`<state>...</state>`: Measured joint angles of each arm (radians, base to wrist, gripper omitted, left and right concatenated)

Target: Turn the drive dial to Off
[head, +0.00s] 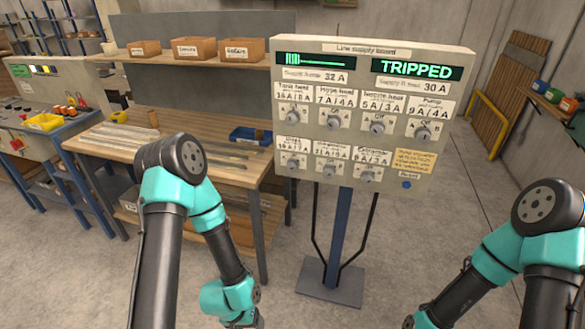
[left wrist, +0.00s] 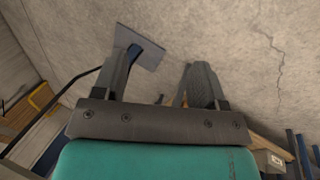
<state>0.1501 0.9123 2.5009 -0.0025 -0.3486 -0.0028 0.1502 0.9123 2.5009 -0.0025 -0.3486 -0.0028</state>
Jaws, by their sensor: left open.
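The line supply board (head: 284,176) stands upright on a post in the head view, with several grey dials in two rows. The small labels are blurred, so I cannot tell for certain which dial is the drive dial; the lower-left dial (head: 292,163) has a short, unclear label. Its display (head: 415,69) reads TRIPPED. My left gripper (left wrist: 163,77) is open and empty in the left wrist view, pointing at the floor, apart from the board. My right gripper is not visible.
The board's post (head: 338,235) rises from a floor plate (head: 330,288). A wooden workbench (head: 190,160) stands left of the board, carrying metal strips and a blue bin (head: 250,135). A blue button (head: 407,185) sits at the board's lower right. The floor before the board is clear.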

